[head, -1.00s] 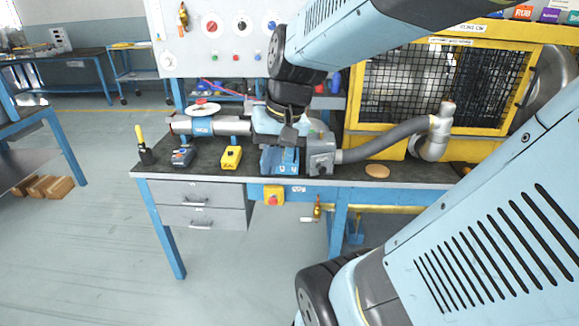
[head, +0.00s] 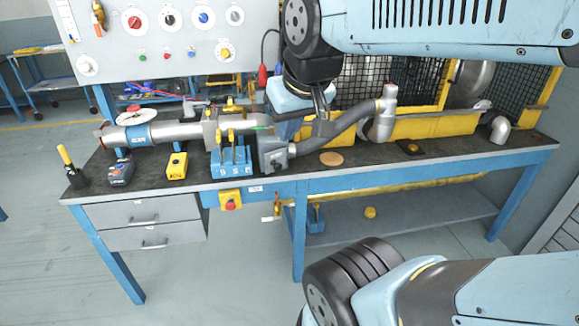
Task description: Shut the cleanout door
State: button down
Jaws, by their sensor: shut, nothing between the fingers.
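My gripper (head: 322,119) points down over the bench, in front of the grey hose. Its dark fingers are shut and empty. A grey metal box (head: 272,155) stands on the bench just below and left of it, at the near end of the grey hose (head: 350,117). The hose rises to a grey elbow pipe (head: 382,126) at the right. A grey pipe (head: 178,132) lies along the bench at the left. I cannot tell for certain which part is the cleanout door or how far open it is. Contact between fingers and hose cannot be told.
A blue block with levers (head: 232,162), a yellow box (head: 177,165) and a grey-blue switch box (head: 121,172) stand on the dark bench top (head: 200,185). A tan disc (head: 330,158) lies right of the grey box. A yellow-framed mesh cage (head: 420,125) stands behind.

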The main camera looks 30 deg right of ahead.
aim_at(275, 160)
jog(key=z, duration=0.15)
jog(key=k, duration=1.15)
jog(key=u, duration=0.7)
jog(key=i, duration=1)
jog(key=z, duration=0.1)
